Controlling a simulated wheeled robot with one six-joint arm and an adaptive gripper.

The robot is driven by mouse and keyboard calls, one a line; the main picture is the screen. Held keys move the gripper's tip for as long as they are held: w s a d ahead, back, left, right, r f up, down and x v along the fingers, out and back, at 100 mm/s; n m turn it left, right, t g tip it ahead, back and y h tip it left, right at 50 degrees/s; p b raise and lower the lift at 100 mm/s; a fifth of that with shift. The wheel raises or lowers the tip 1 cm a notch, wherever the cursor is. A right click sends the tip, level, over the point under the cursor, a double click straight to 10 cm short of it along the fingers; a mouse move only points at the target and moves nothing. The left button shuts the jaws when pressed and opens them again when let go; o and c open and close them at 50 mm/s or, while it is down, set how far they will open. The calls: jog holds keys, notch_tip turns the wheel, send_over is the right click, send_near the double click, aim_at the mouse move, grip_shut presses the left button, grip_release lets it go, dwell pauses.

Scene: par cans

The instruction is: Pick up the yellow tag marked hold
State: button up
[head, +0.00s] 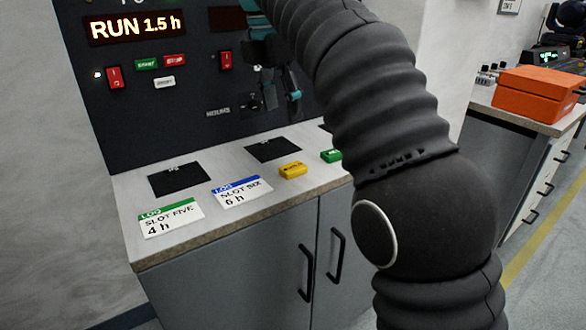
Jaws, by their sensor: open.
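A small yellow tag (292,170) lies on the light counter, to the right of the slot six card; its dark print is too small to read. A green tag (331,156) lies a little to its right, partly hidden by my arm. My gripper (291,104) is up in front of the dark panel, above and behind the yellow tag, apart from it. It is open and looks empty. My arm covers the right part of the counter.
The dark panel (90,120) with switches rises behind. An orange case (535,95) sits on another counter at right.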

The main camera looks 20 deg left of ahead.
send_over(292, 167)
jog(key=s, duration=0.2)
jog(key=f, duration=0.4)
jog(key=f+b, duration=0.1)
jog(key=f, duration=0.1)
jog(key=shift+w+a+f, duration=0.25)
jog(key=shift+f, duration=0.1)
jog(key=shift+w+d+f+b, duration=0.1)
jog(key=shift+w+f+b, duration=0.15)
jog(key=shift+f, duration=0.75)
jog(key=shift+w+d+f+b, duration=0.1)
jog(key=shift+w+f+b, duration=0.1)
jog(key=shift+f, duration=0.85)
jog(key=shift+w+f+b, duration=0.25)
jog(key=shift+f, duration=0.75)
jog(key=c, duration=1)
